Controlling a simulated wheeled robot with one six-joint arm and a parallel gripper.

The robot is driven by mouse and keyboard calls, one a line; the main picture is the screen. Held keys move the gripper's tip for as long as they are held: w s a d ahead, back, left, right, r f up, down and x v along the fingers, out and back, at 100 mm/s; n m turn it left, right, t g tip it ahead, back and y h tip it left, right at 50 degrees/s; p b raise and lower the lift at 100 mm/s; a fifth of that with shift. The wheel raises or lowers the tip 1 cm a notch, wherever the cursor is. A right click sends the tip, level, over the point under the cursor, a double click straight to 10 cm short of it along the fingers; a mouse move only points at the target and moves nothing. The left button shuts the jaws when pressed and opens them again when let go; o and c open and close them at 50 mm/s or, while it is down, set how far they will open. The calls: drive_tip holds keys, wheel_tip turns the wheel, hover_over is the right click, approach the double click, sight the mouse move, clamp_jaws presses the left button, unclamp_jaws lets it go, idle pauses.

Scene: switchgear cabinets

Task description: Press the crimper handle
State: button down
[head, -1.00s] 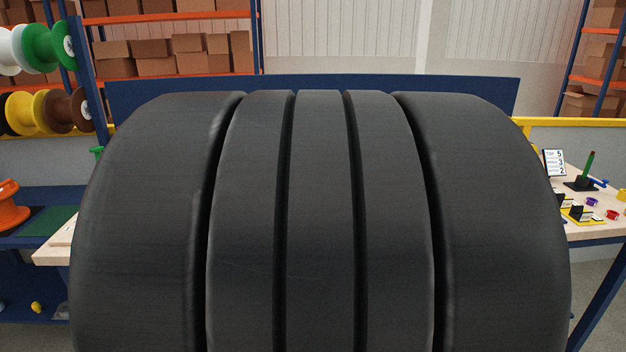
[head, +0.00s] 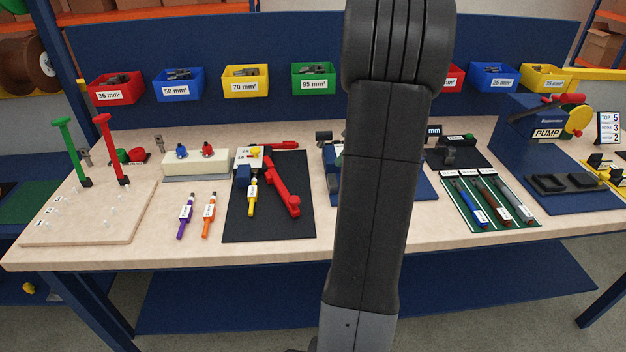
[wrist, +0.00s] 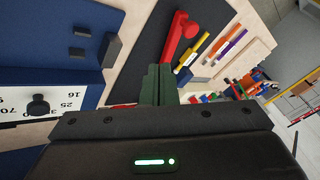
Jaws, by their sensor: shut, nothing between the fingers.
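The crimper lies on a black mat (head: 300,225) on the bench, left of my arm in the head view. Its red handle (head: 284,188) slants out to the right of its blue body (head: 243,176). A yellow tool (head: 252,198) with a white tag lies at the body. In the head view my arm hides the gripper.
A wooden board with green and red levers (head: 104,150) stands left. Purple (head: 185,215) and orange (head: 208,215) tools lie left of the mat. A pump unit (head: 548,132) stands right. Labelled bins (head: 245,82) hang on the back panel. The front bench edge is clear.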

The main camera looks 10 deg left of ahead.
drive_tip(key=shift+s, duration=0.1)
drive_tip(key=p+x, duration=0.2)
drive_tip(key=x, duration=0.8)
drive_tip(key=shift+a+f, duration=0.1)
drive_tip(key=shift+s+a+p, duration=0.45)
drive_tip(key=shift+s+a, duration=0.4)
drive_tip(key=shift+s, duration=0.1)
drive_tip(key=shift+s+a+f, duration=0.2)
drive_tip(key=shift+s+a, duration=0.2)
